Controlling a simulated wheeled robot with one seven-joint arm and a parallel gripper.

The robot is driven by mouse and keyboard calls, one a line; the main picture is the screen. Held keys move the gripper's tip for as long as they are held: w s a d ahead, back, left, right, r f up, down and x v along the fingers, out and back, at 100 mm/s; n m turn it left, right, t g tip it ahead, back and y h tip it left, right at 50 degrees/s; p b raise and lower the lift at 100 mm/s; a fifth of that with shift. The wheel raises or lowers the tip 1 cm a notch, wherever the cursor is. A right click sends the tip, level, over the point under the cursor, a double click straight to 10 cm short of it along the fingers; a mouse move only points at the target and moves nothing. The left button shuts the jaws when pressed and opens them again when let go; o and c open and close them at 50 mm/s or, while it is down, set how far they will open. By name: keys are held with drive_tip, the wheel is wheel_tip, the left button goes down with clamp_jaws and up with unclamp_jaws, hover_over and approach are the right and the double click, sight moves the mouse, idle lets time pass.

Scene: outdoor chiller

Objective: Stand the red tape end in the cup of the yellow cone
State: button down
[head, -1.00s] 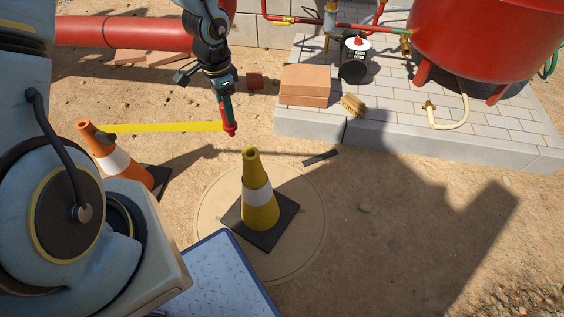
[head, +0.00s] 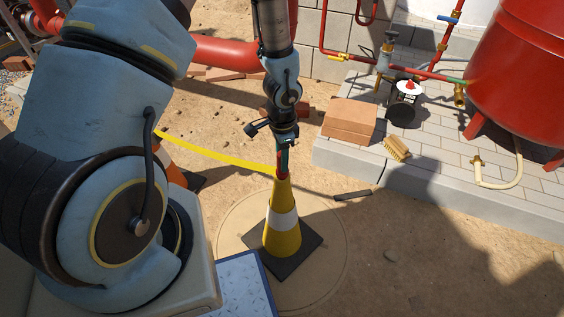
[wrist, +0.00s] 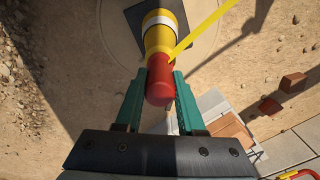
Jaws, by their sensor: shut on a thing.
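The yellow cone (head: 283,236) with a white band stands upright on its dark square base. The red tape end (wrist: 160,80) is upright between the green fingers of my gripper (wrist: 160,98) in the wrist view. My gripper (head: 284,158) is shut on it, directly above the cone. In the head view the red end's lower tip meets the cone's top; I cannot tell how deep it sits in the cup. The yellow tape (head: 215,153) runs from the red end leftward to the orange cone (head: 171,160), which is partly hidden by my arm.
A red tank (head: 525,80) stands behind. A dark flat bar (head: 352,196) lies near the cone. Open sand is at lower right.

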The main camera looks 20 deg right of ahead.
drive_tip(key=shift+f, duration=0.5)
drive_tip(key=shift+f, duration=0.3)
drive_tip(key=c, duration=0.5)
unclamp_jaws()
